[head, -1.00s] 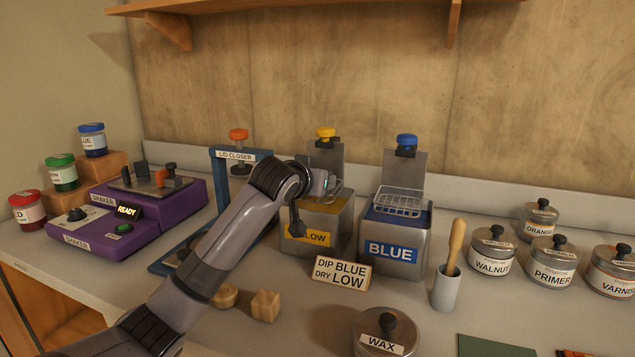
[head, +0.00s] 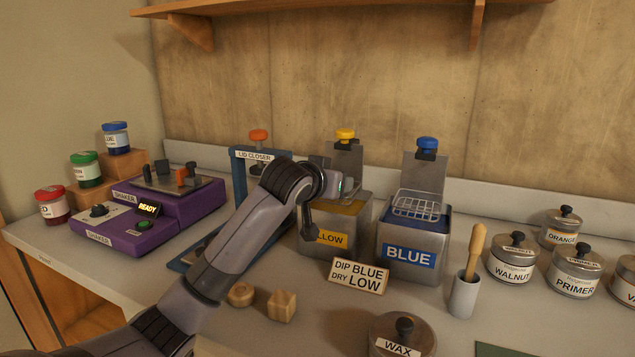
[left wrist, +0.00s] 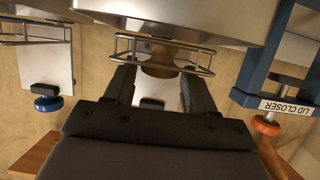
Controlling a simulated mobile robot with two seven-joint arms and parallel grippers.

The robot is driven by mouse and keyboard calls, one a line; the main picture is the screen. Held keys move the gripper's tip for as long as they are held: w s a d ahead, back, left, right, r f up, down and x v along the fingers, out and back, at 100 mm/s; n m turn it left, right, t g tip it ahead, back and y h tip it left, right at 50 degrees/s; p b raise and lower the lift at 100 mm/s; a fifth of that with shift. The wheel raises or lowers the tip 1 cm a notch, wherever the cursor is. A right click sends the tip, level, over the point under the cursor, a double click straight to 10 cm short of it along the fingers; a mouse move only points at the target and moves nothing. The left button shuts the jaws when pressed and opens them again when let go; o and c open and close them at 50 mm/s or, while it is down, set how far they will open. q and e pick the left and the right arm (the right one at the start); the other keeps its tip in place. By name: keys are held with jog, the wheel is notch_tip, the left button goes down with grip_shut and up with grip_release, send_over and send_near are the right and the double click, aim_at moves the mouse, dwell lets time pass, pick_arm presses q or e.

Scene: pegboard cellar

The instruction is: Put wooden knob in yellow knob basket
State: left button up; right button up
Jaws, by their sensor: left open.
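My left gripper (head: 342,186) is over the yellow tank, with its fingers mostly hidden behind the wrist in the head view. The left wrist view shows its two fingers (left wrist: 158,88) apart. A brown, rounded wooden piece, apparently the wooden knob (left wrist: 160,70), shows between and just beyond the fingertips, at the wire basket (left wrist: 203,60). I cannot tell whether the fingers touch it. This basket belongs to the yellow knob (head: 345,135) on the yellow tank (head: 322,238), whose label is partly covered by my arm. My right gripper is not in view.
The blue tank (head: 409,268) with its wire basket stands to the right. The blue-framed lid closer (head: 239,180) stands left. A round wooden piece (head: 241,295) and a wooden block (head: 281,305) lie in front, near a sign (head: 359,276) and the wax tin (head: 402,335).

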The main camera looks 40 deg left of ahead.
pick_arm(q)
jog(key=v, duration=0.9)
jog(key=shift+s, duration=0.3)
jog(key=shift+d+r, duration=0.1)
jog(key=shift+r, duration=0.1)
